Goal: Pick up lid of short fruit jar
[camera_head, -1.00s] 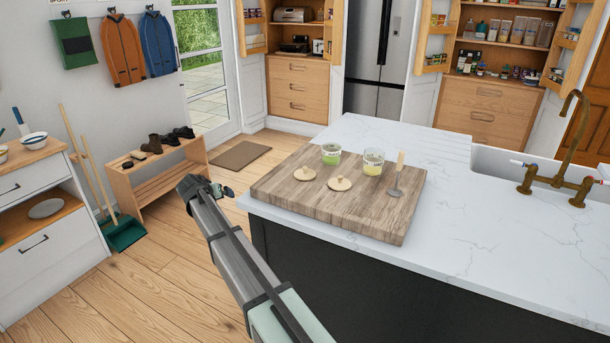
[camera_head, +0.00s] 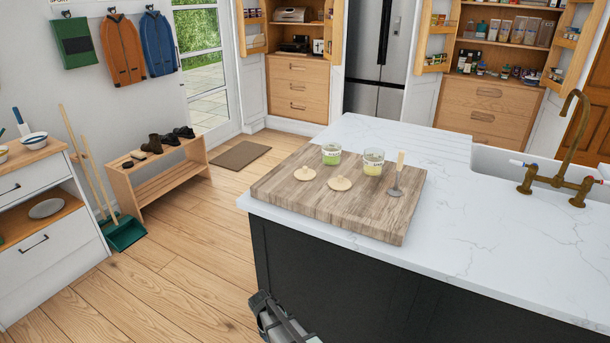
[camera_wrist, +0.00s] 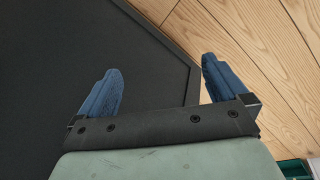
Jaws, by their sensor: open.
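Two open glass jars stand on a wooden board: one with green contents (camera_head: 331,155) on the left and a slightly taller-looking one with yellow contents (camera_head: 373,162) on the right. Two round pale lids lie flat in front of them, a left lid (camera_head: 305,174) and a right lid (camera_head: 340,184). I cannot tell which lid fits the shorter jar. My gripper (camera_wrist: 162,70) shows in the wrist view with its two blue fingers spread and nothing between them. It is low beside the island's dark side, away from the lids. The head view shows only part of my arm at the bottom edge.
The wooden board (camera_head: 288,198) lies on the white island top (camera_head: 470,245). A utensil with a wooden handle (camera_head: 397,178) rests right of the jars. The dark island side (camera_head: 345,275) is close to my gripper. Open wooden floor (camera_head: 190,265) lies to the left.

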